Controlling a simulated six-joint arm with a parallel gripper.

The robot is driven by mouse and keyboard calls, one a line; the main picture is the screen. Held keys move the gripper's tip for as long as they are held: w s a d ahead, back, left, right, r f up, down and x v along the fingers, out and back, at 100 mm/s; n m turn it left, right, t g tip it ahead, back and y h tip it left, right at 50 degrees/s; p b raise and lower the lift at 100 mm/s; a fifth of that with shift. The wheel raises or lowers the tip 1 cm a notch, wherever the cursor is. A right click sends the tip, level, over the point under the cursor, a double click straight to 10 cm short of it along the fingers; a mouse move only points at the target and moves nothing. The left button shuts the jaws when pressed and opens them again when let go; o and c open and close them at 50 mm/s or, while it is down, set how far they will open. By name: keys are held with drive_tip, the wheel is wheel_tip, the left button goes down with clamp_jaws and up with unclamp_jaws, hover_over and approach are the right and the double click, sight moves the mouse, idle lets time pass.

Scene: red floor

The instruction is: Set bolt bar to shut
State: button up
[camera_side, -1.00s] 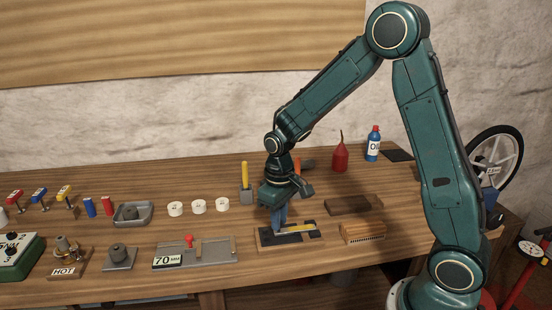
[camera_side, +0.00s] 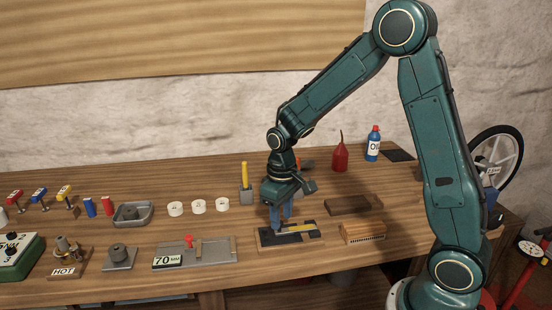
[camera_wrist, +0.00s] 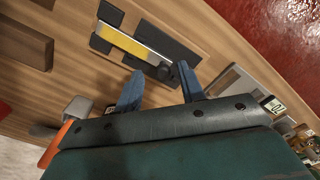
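The bolt bar (camera_side: 298,229) is a flat bar with a yellow stretch, lying on black plates on a wooden base (camera_side: 264,242). In the wrist view the yellow bar (camera_wrist: 128,43) runs between two black plates, with a dark round knob (camera_wrist: 165,72) at its lower right end. My gripper (camera_side: 279,228) is over the left end of the bar in the side view. Its two blue fingers stand apart in the wrist view (camera_wrist: 163,76), with the knob appearing between their tips. I cannot tell whether a finger touches the knob. Nothing is held.
A grey slide fixture with a red knob (camera_side: 189,241) and a 70 mm label stands left of the base. A slatted wooden block (camera_side: 363,232) and a dark brown block (camera_side: 352,205) lie to the right. A yellow-handled tool (camera_side: 245,178) stands behind.

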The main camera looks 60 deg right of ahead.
sight(283, 233)
wheel_tip(283, 233, up, 13)
idle(0.6)
drive_tip(key=s+a+r+t, duration=0.2)
drive_tip(key=s, duration=0.7)
drive_tip(key=s+a+r+t, duration=0.2)
drive_tip(key=s+t, duration=0.1)
drive_tip(key=s, duration=0.7)
drive_tip(key=shift+s+a+r+t, duration=0.15)
drive_tip(key=shift+s+r+t, duration=0.05)
drive_tip(key=shift+r+t, duration=0.15)
idle(1.2)
